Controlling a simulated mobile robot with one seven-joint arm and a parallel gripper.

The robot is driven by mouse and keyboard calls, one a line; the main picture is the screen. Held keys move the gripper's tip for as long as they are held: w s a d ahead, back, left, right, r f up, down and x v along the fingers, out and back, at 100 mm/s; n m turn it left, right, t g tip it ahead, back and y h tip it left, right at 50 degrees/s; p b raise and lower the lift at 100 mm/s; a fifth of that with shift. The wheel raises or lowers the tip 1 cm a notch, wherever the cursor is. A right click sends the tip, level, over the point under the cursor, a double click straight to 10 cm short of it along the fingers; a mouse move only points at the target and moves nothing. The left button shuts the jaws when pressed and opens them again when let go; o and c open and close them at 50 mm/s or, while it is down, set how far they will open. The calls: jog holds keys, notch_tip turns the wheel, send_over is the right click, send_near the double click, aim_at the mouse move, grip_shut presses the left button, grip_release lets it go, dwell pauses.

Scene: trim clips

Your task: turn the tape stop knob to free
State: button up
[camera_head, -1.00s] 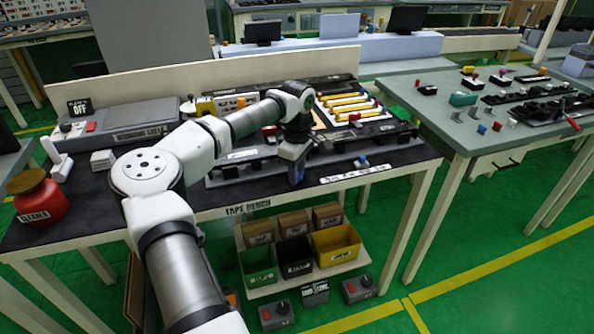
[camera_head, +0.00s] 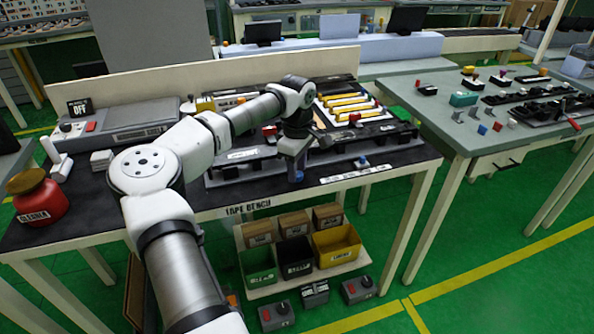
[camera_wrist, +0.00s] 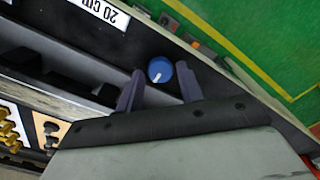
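A round blue knob (camera_wrist: 159,70) with a white pointer mark sits on the dark bench top near its front edge. In the wrist view the pointer line runs toward the bottom of the picture, and the knob lies just beyond and between my two fingertips. My gripper (camera_wrist: 158,84) is open, with a gap on both sides of the knob and nothing held. In the head view my gripper (camera_head: 293,164) points down above the bench's front strip, and the blue knob (camera_head: 297,177) shows just under it. No lettering for the knob's positions can be read.
A white label reading 20 cm (camera_wrist: 98,12) lies beside the knob. A long grey rail with black clips (camera_head: 235,172) runs behind it. A small blue block (camera_head: 363,160) stands to the right. Bins (camera_head: 335,246) stand below the bench.

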aim_at(298, 174)
notch_tip(298, 174, up, 13)
jog(key=b, duration=0.2)
jog(key=shift+f, duration=0.15)
